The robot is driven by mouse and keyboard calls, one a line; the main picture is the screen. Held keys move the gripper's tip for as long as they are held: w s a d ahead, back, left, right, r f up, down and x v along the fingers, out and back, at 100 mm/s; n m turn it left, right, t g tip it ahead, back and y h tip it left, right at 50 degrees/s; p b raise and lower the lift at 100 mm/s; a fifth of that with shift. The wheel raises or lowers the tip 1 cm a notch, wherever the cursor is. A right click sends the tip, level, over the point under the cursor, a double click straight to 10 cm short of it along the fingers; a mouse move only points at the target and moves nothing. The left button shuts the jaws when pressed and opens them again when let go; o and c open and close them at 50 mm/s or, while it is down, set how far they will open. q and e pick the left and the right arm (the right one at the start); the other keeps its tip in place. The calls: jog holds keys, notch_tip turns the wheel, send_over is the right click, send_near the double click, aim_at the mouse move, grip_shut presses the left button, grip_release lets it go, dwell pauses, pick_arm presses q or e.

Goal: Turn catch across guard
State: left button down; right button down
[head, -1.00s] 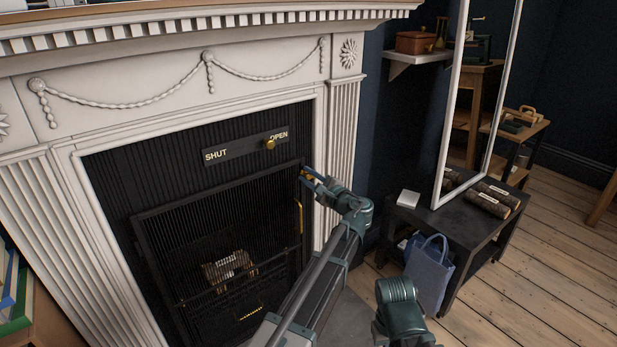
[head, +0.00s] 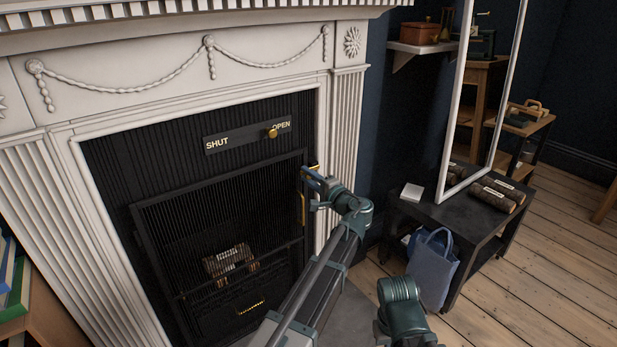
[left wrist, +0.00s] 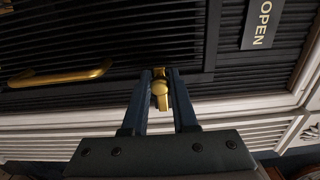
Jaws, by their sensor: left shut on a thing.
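The black fire guard (head: 160,232) stands in the fireplace opening, its slatted front closed up to the surround. A small brass catch (head: 315,167) sits at its upper right edge. My left gripper (head: 310,176) is at that corner, shut on the catch. In the left wrist view, the catch (left wrist: 160,89) is between the two fingertips of the left gripper (left wrist: 159,80). Its brass body runs lengthwise between the fingers, by the guard's frame edge. The fingers partly hide it in the head view. My right gripper is not in view.
A brass handle (left wrist: 60,75) is on the guard beside the catch. Above is a SHUT/OPEN plate (head: 235,138) with a brass knob (head: 271,133) near OPEN. The white surround (head: 345,140) is close on the right. A black side table (head: 455,215) and blue bag (head: 432,268) stand further right.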

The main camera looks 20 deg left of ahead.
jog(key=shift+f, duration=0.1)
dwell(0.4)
pick_arm(q)
jog(key=c, duration=0.7)
grip_release()
